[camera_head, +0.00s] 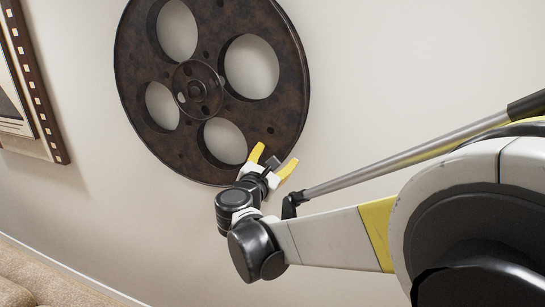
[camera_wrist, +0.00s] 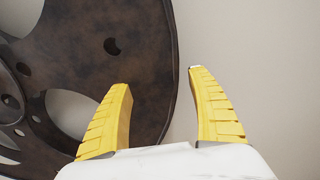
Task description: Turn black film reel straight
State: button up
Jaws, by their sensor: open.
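The black film reel (camera_head: 210,93) is a large, dark, rust-brown disc on the pale wall, with several big round holes and a raised hub (camera_head: 198,90). My gripper (camera_head: 276,160) is open at the reel's lower right rim, with yellow fingers spread. In the wrist view the reel (camera_wrist: 125,45) fills the left side. My gripper's fingers (camera_wrist: 160,82) point toward the wall there, the left finger in front of the reel and the right finger over bare wall beyond its rim. The rim shows between the fingers. I cannot tell whether either finger touches it.
A framed film-strip picture (camera_head: 47,125) hangs on the wall at the left. A beige carpeted or upholstered surface (camera_head: 35,285) lies at the lower left. The wall (camera_head: 400,70) right of the reel is bare.

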aim_at(293, 123)
jog(key=c, duration=1.4)
jog(key=d+r+n+p, duration=0.1)
jog(key=r+p, duration=0.1)
jog(key=r, duration=0.1)
jog(key=s+d+r+n+p, duration=0.1)
jog(key=r+n+p, duration=0.1)
jog(key=r, duration=0.1)
jog(key=d+r+n+p, duration=0.1)
jog(key=d+r+p, duration=0.1)
jog(key=r, duration=0.2)
jog(key=shift+s+n+p, duration=0.3)
jog(key=shift+s+p, duration=0.05)
jog(key=shift+p, duration=0.05)
jog(key=o, duration=1.4)
jog(key=shift+s, duration=0.1)
